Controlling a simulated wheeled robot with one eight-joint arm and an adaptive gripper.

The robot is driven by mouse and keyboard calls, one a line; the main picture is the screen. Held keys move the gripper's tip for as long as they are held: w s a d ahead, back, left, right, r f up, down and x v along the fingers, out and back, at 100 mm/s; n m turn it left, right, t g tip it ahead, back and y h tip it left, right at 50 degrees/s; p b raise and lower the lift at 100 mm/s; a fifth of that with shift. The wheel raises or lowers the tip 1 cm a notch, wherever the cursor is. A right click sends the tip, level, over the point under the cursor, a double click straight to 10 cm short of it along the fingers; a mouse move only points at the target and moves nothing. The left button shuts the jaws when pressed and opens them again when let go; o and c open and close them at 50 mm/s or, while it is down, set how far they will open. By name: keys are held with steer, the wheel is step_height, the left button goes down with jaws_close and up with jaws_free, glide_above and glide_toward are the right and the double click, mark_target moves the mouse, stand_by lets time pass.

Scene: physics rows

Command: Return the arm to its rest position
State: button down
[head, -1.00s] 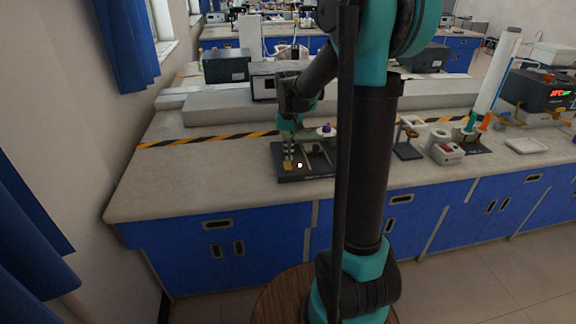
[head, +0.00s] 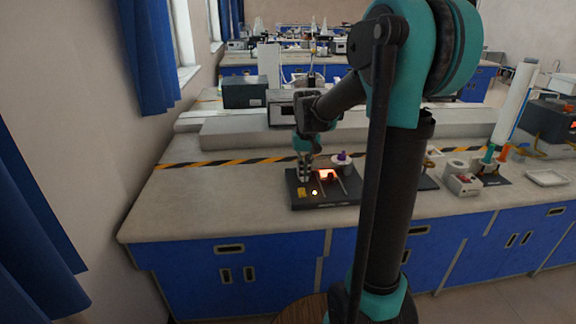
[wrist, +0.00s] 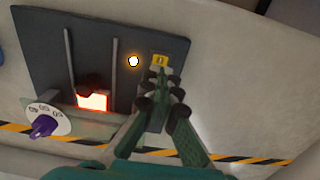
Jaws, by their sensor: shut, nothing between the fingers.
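My gripper (wrist: 168,86) is shut and empty in the wrist view, its fingertips close to a yellow-marked switch (wrist: 159,60) on a dark board. In the head view my gripper (head: 304,178) is over the left part of the same dark board (head: 335,203). A small round lamp (wrist: 134,61) glows beside the switch, and a glowing orange-white block (wrist: 92,101) lies between two rods. A white dial with a purple knob (wrist: 44,125) stands at the board's edge. Whether the fingertips touch the switch I cannot tell.
A yellow-black tape strip (head: 215,163) runs along the bench (head: 190,205) behind the board. A grey raised ledge (head: 235,132) and dark boxes (head: 245,92) stand behind it. Small equipment (head: 463,183) stands to the right. The bench left of the board is clear.

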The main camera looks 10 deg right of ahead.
steer(key=s+d+f+t, duration=0.2)
steer(key=s+f, duration=0.3)
steer(key=s, duration=0.5)
steer(key=s+d+f+t, duration=0.1)
steer(key=s+f, duration=0.4)
steer(key=s, duration=0.6)
steer(key=shift+s+d+f+t, duration=0.15)
steer(key=shift+d+f+t, duration=0.1)
steer(key=shift+d+t, duration=0.2)
